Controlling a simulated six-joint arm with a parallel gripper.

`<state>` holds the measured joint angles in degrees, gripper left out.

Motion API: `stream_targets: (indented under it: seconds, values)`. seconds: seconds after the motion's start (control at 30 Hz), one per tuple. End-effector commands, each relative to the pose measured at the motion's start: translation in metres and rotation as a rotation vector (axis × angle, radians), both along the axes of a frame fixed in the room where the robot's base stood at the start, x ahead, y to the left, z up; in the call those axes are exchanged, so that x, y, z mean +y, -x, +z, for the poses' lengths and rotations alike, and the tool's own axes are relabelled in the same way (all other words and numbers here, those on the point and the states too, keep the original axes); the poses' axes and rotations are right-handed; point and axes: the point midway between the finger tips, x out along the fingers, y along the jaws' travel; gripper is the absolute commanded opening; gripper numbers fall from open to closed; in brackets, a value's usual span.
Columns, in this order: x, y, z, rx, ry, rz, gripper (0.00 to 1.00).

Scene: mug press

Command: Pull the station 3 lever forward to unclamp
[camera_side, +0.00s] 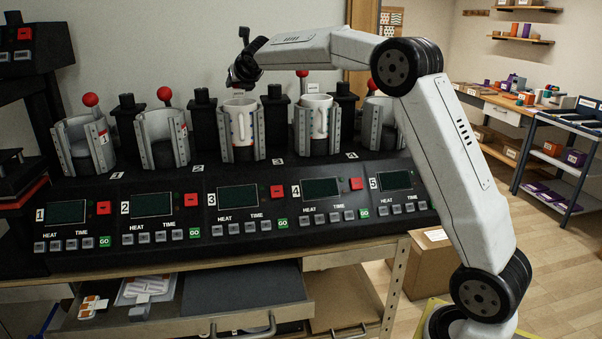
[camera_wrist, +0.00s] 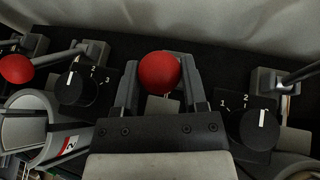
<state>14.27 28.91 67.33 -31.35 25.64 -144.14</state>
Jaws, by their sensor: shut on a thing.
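The red ball knob of the station 3 lever (camera_wrist: 159,70) sits between the fingers of my gripper (camera_wrist: 159,86) in the wrist view. My gripper is shut on this knob. In the side view my gripper (camera_side: 243,74) is above and behind the station 3 press (camera_side: 225,137), and it hides the knob there. A white mug (camera_side: 239,120) stands upright in the station 3 press. The lever's rod is mostly hidden, so I cannot tell its tilt well.
The station 2 knob (camera_side: 164,94) is to the left and the station 4 knob (camera_side: 302,73) to the right. Another white mug (camera_side: 318,114) stands in station 4. Black dials (camera_wrist: 77,88) flank my gripper. The control panel (camera_side: 238,198) slopes down in front.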

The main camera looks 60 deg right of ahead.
Motion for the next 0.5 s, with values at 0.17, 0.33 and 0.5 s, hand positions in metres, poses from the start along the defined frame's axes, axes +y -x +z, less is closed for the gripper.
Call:
stream_targets:
  seconds: [0.17,0.33,0.5]
  values:
    - [0.0037,-0.001,-0.007,0.014,-0.004,0.005,0.68]
    - [0.0033,-0.0009,-0.008,0.016,-0.005,0.004,0.88]
    - [0.0028,-0.0008,-0.0086,0.017,-0.005,0.003,0.88]
